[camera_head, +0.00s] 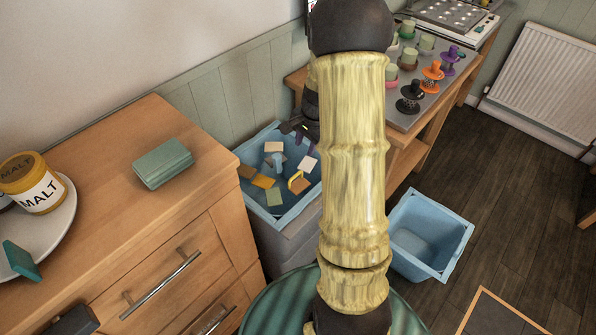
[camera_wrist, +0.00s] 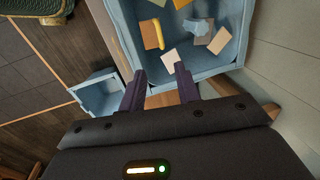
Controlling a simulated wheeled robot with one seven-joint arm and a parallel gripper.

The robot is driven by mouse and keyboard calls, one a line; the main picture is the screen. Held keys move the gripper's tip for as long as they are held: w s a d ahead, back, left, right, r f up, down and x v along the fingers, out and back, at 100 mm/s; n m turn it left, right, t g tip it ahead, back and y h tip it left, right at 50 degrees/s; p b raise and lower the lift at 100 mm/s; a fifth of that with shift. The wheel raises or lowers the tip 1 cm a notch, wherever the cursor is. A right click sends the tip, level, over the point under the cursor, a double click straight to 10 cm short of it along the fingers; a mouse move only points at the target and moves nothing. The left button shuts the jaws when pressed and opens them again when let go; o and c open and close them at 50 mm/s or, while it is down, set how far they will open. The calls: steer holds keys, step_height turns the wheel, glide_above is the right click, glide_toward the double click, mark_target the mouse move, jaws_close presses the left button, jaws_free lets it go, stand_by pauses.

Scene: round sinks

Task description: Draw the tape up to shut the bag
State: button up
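A light blue bag (camera_head: 305,211) lines a grey bin (camera_head: 283,240) beside the wooden cabinet, its mouth open. Small blocks and scraps lie inside. A curved yellow strip (camera_head: 293,181) lies among them and also shows in the wrist view (camera_wrist: 159,34); I cannot tell whether it is the tape. The bag's rim crosses the wrist view (camera_wrist: 205,73) near my fingertips. My gripper (camera_wrist: 160,69) is open and empty, its dark purple fingers apart near that rim. In the head view my arm hides part of the bag's right side.
A second blue bin (camera_head: 430,235) stands on the dark floor at right, looking empty. A table (camera_head: 415,115) with colourful knobbed items is behind.

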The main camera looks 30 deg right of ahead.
mark_target(297, 175)
steer(key=w+f, duration=0.1)
steer(key=f, duration=0.4)
steer(key=w+f, duration=0.1)
steer(key=f, duration=0.4)
steer(key=w+a+f+b, duration=0.1)
steer(key=f, duration=0.3)
steer(key=shift+f, duration=0.4)
jaws_close()
